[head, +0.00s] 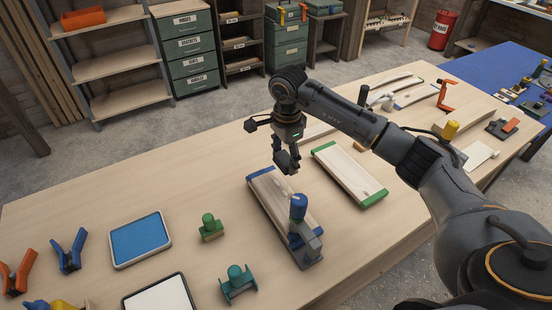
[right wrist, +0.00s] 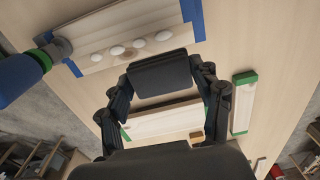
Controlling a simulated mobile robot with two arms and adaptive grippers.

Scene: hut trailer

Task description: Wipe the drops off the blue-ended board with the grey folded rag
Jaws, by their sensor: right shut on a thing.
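The blue-ended board (head: 268,196) lies on the bench, with a blue-handled clamp (head: 301,222) at its near end. It also shows in the right wrist view (right wrist: 125,22), with several white drops (right wrist: 139,44) in a row along it. I cannot make out the drops in the head view. My right gripper (head: 286,163) is above the bench by the board's far end. It is shut on the grey folded rag (right wrist: 163,73), a dark pad between its fingers, apparently held clear of the board. My left gripper is not in view.
A green-ended board (head: 347,173) lies to the right. A green-handled stamp-like tool (head: 211,228), a blue pad (head: 140,240) and a teal-handled piece (head: 238,283) stand to the left. More tools crowd the bench's far right. Bare wood lies left of the blue-ended board.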

